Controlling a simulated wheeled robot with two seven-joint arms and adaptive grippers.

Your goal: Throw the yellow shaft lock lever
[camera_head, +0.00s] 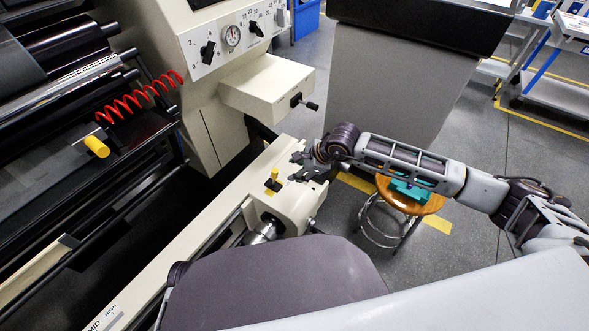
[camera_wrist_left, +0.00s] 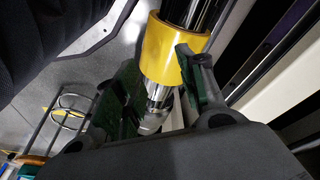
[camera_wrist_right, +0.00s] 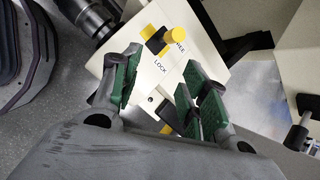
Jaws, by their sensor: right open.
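The yellow shaft lock lever (camera_head: 272,180) stands on the cream machine housing (camera_head: 300,204). In the right wrist view its yellow grip (camera_wrist_right: 175,36) points up and right from a black hub, near a partly covered FREE mark, with LOCK printed below. My right gripper (camera_head: 299,168) is just right of the lever in the head view. It also shows in the right wrist view (camera_wrist_right: 165,72), open and empty, with its green pads apart and the lever beyond the fingertips. My left gripper (camera_wrist_left: 158,68) shows only in its wrist view, open, with a yellow sleeve (camera_wrist_left: 172,48) on a metal shaft between or beyond its fingers.
A cream box with a black handle (camera_head: 297,100) juts out above the housing. A dial panel (camera_head: 232,36) is higher up. A red coiled cord (camera_head: 140,98) and yellow cylinder (camera_head: 97,146) are at left. A wooden stool (camera_head: 432,204) stands right, below my right arm.

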